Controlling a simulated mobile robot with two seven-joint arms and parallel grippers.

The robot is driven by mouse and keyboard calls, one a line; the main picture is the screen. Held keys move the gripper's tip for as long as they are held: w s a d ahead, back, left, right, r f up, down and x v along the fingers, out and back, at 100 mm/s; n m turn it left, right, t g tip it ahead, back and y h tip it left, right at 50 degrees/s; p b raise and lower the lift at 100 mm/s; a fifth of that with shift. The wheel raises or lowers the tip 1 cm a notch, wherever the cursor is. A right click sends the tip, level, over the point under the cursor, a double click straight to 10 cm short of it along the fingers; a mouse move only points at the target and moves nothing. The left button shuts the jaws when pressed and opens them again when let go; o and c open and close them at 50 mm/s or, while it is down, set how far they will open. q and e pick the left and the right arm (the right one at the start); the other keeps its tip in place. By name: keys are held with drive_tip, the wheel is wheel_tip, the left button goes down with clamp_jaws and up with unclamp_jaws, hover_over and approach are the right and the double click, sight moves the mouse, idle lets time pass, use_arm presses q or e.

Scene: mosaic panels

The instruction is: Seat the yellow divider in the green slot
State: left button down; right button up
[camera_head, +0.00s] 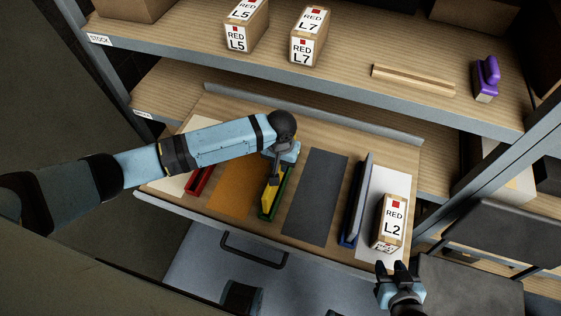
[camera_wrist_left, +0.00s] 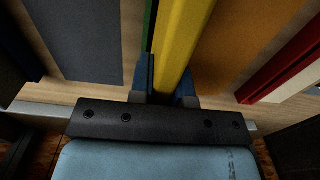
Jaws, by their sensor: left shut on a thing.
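The yellow divider (camera_head: 270,198) is held by my left gripper (camera_head: 278,165), which is shut on it. The divider is over the green slot (camera_head: 265,215), lined up along it; I cannot tell how deep it sits. In the left wrist view the yellow divider (camera_wrist_left: 185,40) runs up between the fingers of the left gripper (camera_wrist_left: 166,82), with a thin strip of the green slot (camera_wrist_left: 151,25) beside it. My arm hides the far end of the slot in the head view. My right gripper (camera_head: 398,272) is open and empty, near the drawer's front right.
A red slot (camera_head: 200,181) lies left, past an orange panel (camera_head: 236,190). A dark grey panel (camera_head: 315,198) lies right of the green slot. Farther right are a blue slot with a grey divider (camera_head: 358,203) and a box marked L2 (camera_head: 391,222). A shelf edge (camera_head: 300,88) spans above.

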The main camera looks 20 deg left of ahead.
use_arm(q)
drive_tip(key=shift+f, duration=0.25)
drive_tip(key=shift+f, duration=0.3)
drive_tip(key=c, duration=1.1)
unclamp_jaws()
use_arm(e)
drive_tip(key=shift+r, duration=0.1)
use_arm(q)
wheel_tip(320, 180, up, 13)
drive_tip(key=shift+r, duration=0.1)
